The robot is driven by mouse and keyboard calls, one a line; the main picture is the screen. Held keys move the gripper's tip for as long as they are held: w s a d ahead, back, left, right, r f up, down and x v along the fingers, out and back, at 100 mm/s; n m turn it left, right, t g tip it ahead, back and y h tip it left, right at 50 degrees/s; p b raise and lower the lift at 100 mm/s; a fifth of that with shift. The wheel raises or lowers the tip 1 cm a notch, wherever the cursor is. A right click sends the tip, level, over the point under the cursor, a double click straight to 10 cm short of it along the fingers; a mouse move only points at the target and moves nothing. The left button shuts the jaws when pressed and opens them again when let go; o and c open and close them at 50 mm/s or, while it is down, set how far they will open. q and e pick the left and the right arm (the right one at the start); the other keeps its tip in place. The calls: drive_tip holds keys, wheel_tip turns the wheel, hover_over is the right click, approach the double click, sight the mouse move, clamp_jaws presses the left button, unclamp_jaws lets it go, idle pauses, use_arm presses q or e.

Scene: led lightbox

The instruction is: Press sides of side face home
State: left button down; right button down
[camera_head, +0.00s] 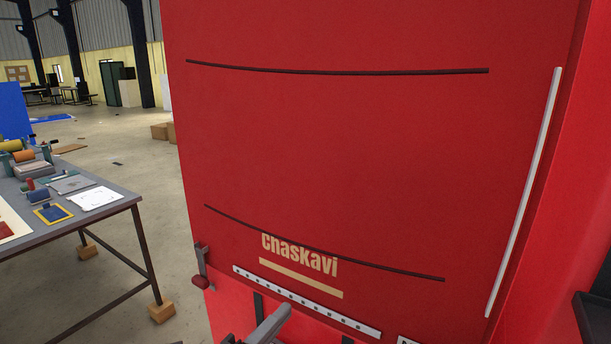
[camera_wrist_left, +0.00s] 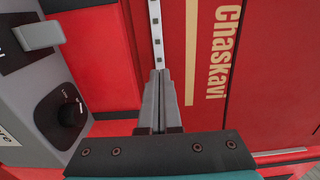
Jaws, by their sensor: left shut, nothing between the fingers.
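The red side face (camera_head: 330,150) fills most of the head view. It bears two dark curved lines, the pale lettering "Chaskavi" (camera_head: 299,256) and a beige bar under it. A pale strip with dark dots (camera_head: 305,301) runs along its lower edge; this strip also shows in the left wrist view (camera_wrist_left: 157,30). My left gripper (camera_head: 272,322) is at the bottom of the head view, below the dotted strip. In the left wrist view its fingers (camera_wrist_left: 158,78) are together and empty, with their tips at the end of the visible strip; whether they touch it is unclear.
A long white strip (camera_head: 524,190) runs up the right of the face. A grey table (camera_head: 120,207) with several rollers and sheets stands at left. Open floor lies behind it.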

use_arm(q)
drive_tip(key=p+v, duration=0.1)
drive_tip(key=v, duration=0.3)
idle(0.3)
